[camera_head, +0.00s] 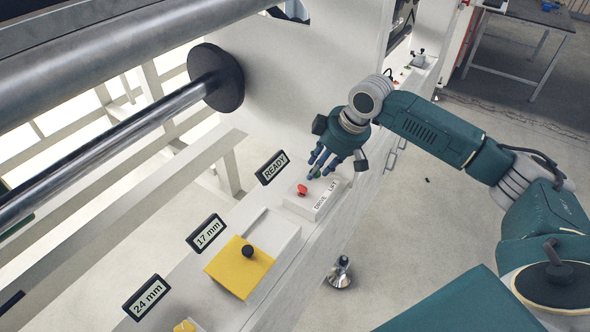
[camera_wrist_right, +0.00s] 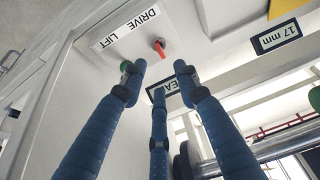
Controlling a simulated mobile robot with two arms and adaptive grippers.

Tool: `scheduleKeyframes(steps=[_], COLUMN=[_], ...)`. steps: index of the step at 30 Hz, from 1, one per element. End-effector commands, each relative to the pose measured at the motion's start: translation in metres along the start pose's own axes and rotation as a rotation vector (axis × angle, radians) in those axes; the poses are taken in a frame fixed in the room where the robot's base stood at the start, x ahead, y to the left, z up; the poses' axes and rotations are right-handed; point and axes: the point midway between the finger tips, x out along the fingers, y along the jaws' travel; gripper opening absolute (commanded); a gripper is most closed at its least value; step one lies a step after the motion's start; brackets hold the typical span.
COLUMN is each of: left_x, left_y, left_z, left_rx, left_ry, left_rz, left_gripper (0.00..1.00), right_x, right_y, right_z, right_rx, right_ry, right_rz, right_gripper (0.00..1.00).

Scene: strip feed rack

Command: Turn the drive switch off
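The drive switch is a small red lever (camera_head: 302,189) on a pale control box (camera_head: 322,207) labelled DRIVE and LIFT. In the right wrist view the red switch (camera_wrist_right: 160,47) stands out from the panel beside the word DRIVE on the label (camera_wrist_right: 128,30). A green control (camera_wrist_right: 125,66) beside LIFT is partly hidden by a finger. My right gripper (camera_head: 322,166) is just above the box, fingers pointing down towards it. In the wrist view its three blue fingers (camera_wrist_right: 160,78) are spread with nothing between them, apparently short of the red switch. My left gripper is out of view.
A READY display (camera_head: 273,167) stands behind the box. Along the rail are a 17 mm display (camera_head: 206,233), a yellow plate (camera_head: 238,268) with a black knob and a 24 mm display (camera_head: 146,296). Large rollers (camera_head: 110,140) lie at left. Floor at right is mostly clear.

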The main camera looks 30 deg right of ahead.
Motion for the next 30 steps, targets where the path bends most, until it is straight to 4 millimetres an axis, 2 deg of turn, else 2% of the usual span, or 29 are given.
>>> scheduleKeyframes(steps=[5,12,15,22,26,30], left_x=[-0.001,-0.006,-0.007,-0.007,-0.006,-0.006], left_y=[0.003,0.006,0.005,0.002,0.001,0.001], left_z=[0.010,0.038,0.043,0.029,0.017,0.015], left_rx=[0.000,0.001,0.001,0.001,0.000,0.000], left_ry=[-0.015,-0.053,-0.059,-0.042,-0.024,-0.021], left_rz=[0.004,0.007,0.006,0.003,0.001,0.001], left_gripper=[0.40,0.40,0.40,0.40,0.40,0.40], right_x=[0.010,0.053,0.072,0.101,0.106,0.107], right_y=[0.001,0.001,0.001,0.001,0.002,0.002], right_z=[0.000,0.000,0.000,0.000,0.000,0.000], right_rx=[0.003,0.004,0.003,0.003,0.002,0.002], right_ry=[-0.001,-0.002,-0.001,-0.001,0.000,0.001], right_rz=[-0.001,-0.001,-0.001,0.001,0.002,0.002], right_gripper=[0.31,0.31,0.31,0.31,0.31,0.31])
